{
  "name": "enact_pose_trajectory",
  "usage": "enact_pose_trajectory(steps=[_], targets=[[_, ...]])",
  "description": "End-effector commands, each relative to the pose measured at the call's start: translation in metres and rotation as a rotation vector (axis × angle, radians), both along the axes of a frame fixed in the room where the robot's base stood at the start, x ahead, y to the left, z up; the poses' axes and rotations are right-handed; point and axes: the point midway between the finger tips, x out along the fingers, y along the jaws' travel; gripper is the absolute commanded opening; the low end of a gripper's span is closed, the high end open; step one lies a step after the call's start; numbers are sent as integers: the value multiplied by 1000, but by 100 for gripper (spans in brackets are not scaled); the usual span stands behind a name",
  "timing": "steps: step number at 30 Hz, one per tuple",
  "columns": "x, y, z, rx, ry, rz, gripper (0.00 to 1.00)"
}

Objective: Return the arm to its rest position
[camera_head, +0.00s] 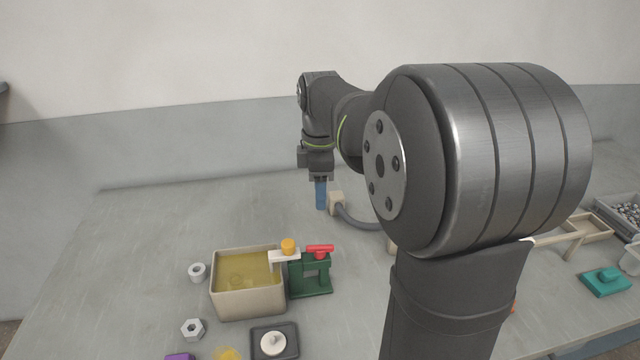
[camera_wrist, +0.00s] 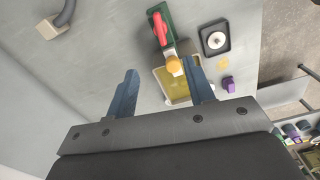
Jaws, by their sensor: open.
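My gripper (camera_head: 321,194) hangs from my arm, fingers down, above the back middle of the grey table, with blue fingers. In the wrist view, my gripper (camera_wrist: 160,90) shows two blue fingers spread apart with nothing held between them. A beige tank (camera_head: 247,303) of yellow liquid stands on the table, in front and to the left of my gripper. My large dark arm link covers much of the centre right of the head view.
A green stand (camera_head: 312,278) with a red handle (camera_head: 320,248) is beside the tank. Near it are a hex nut (camera_head: 192,329), a dark tray (camera_head: 287,346) and a beige block (camera_head: 336,201) with a grey hose. A teal block (camera_head: 606,283) lies at right. The table's back left is clear.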

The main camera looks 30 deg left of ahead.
Motion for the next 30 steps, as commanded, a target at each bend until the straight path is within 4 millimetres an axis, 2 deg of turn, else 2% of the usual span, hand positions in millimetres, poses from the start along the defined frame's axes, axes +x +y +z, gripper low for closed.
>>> enact_pose_trajectory(steps=[6, 22, 26, 30], targets=[[0, 0, 11, 0, 0, 0, 49], [0, 0, 10, -1, 1, 0, 49], [0, 0, 2, -1, 2, 0, 49], [0, 0, -19, -4, 3, 0, 49]])
